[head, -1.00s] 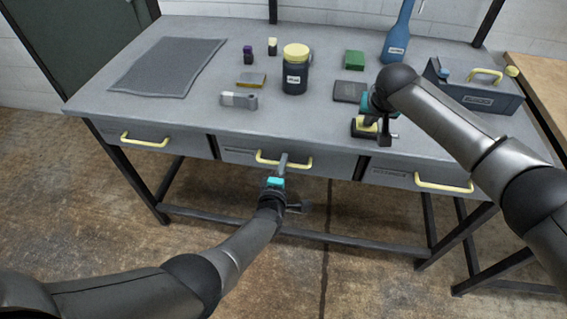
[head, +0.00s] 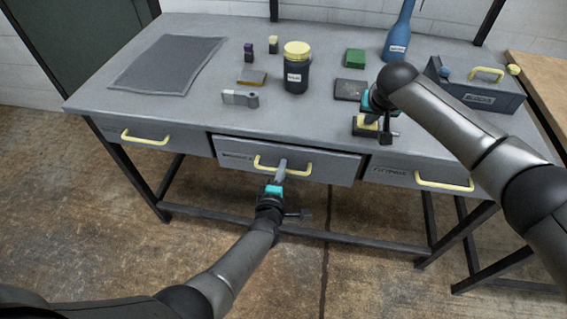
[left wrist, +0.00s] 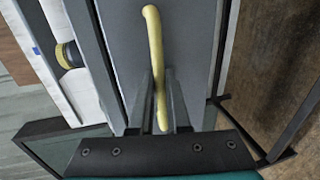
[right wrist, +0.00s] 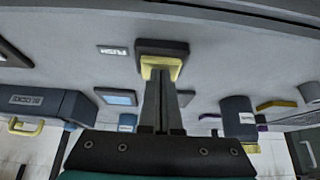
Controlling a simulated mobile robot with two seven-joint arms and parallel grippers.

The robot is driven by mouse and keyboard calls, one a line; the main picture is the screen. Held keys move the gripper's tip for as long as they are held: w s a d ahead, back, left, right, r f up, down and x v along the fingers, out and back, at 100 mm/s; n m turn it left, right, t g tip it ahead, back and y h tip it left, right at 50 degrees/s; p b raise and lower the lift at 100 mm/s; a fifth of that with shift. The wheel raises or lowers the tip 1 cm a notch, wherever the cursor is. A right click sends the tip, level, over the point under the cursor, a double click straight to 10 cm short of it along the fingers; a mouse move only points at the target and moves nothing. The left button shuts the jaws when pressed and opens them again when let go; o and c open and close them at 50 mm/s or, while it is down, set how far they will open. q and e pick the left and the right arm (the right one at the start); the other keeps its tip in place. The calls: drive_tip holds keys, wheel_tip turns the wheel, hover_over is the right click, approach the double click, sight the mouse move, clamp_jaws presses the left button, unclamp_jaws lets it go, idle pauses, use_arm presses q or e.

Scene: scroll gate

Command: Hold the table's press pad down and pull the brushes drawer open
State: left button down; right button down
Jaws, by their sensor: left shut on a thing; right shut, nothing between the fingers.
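The middle drawer (head: 335,169) of the table (head: 190,125) stands slightly open; its label is too blurred to read. My left gripper (head: 281,168) is shut on its yellow handle (head: 304,168). In the left wrist view the handle (left wrist: 153,30) runs between the two fingers. The press pad (head: 359,130), a dark block with a yellow part, sits near the table's front right. My right gripper (head: 371,117) is shut, fingers pointing down at the pad. In the right wrist view the closed fingertips meet the pad's yellow part (right wrist: 149,69), beside a PUSH label (right wrist: 112,51).
The left drawer (head: 185,144) and right drawer (head: 400,175) are closed. On the tabletop are a jar (head: 296,78), a grey mat (head: 168,65), a green block (head: 355,58), a blue bottle (head: 398,35) and a toolbox (head: 490,97). The floor before the table is clear.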

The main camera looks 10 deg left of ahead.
drive_tip(key=shift+s+f, duration=0.15)
drive_tip(key=shift+f, duration=0.05)
use_arm(q)
drive_tip(key=v, duration=0.3)
drive_tip(key=shift+s+f, duration=0.1)
drive_tip(key=shift+f, duration=0.2)
drive_tip(key=c, duration=1.2)
unclamp_jaws()
drive_tip(key=shift+o, duration=0.2)
drive_tip(key=v, duration=1.2)
